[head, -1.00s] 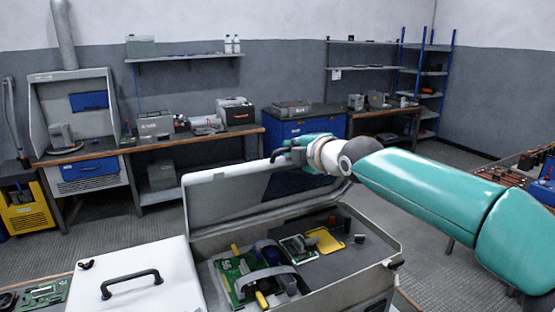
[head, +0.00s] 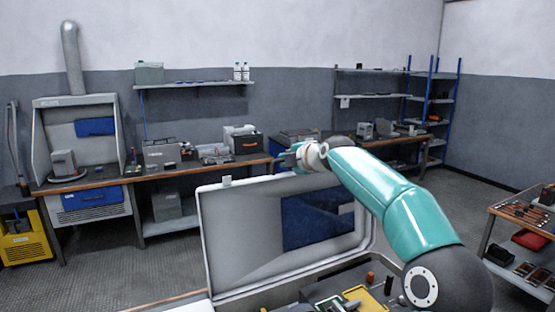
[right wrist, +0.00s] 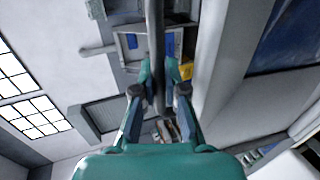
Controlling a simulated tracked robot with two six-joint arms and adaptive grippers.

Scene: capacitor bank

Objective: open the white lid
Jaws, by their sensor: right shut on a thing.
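The white lid (head: 245,235) stands raised at the back of its case, close to upright, with its pale inner face and a blue patch towards me. My right gripper (head: 286,158) is at the lid's top edge, and its fingers are partly hidden there. In the right wrist view my right gripper (right wrist: 158,85) is closed around a dark bar, the lid's handle (right wrist: 154,35), with a finger on each side. The lid's pale side (right wrist: 232,75) runs along the right there. My left gripper is not in view.
The open case holds a yellow piece (head: 366,302) and small parts at the bottom of the head view. A workbench (head: 205,168) with boxes lies behind the lid. A table with tools (head: 522,212) stands at the right. Open floor (head: 465,190) lies between.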

